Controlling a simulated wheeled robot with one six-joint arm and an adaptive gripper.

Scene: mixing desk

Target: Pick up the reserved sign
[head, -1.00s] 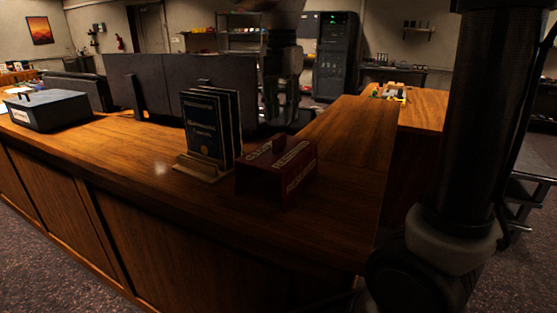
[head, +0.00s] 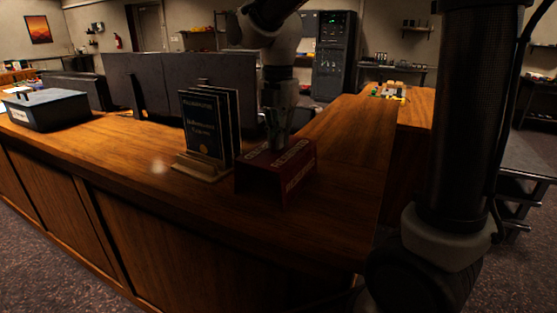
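A dark red, block-shaped object (head: 262,185) with pale lettering stands on the wooden counter near its front corner. It looks like the reserved sign, but I cannot read the lettering. The sign still rests on the counter.
Dark upright booklets (head: 208,125) in a wooden holder (head: 200,168) stand close to the sign's left. Dark monitors (head: 180,90) stand behind. A dark box (head: 45,110) sits at far left. Small colourful items (head: 392,92) lie at back right. The counter (head: 345,150) right of the sign is clear.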

